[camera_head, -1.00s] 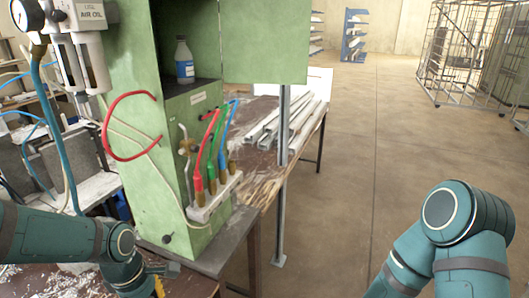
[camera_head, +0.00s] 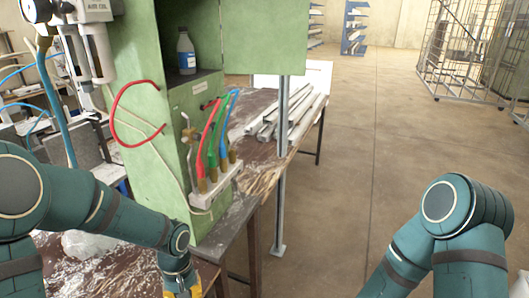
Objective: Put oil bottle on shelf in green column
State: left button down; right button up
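A small clear bottle with a blue and white label (camera_head: 186,52) stands upright on the shelf (camera_head: 196,78) inside the green column (camera_head: 150,120). The column's door is open to the right. My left arm reaches in from the left, below and in front of the column. Part of my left gripper (camera_head: 182,290) shows at the bottom edge with yellow parts; its fingertips are cut off, so I cannot tell its opening. It is well below the bottle and apart from it. My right arm is at the lower right; its gripper is out of view.
Red, green and blue hoses (camera_head: 217,140) rise from a white fitting block (camera_head: 216,186) on the column's front. Metal profiles (camera_head: 288,118) lie on the bench behind. A crumpled clear bag (camera_head: 88,245) lies at lower left. The floor at right is open.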

pick_arm(q)
jog(key=f+m, duration=0.1)
jog(key=d+f+m, duration=0.1)
jog(key=m, duration=0.1)
jog(key=shift+w+d, duration=0.25)
jog(key=shift+w, duration=0.05)
notch_tip(320, 180, down, 2)
jog(key=shift+f+b, duration=0.2)
jog(key=shift+b, duration=1)
jog(key=shift+a+f+b, duration=0.1)
jog(key=shift+f+b, duration=0.4)
jog(key=shift+b, duration=0.05)
jog(key=shift+r, duration=0.1)
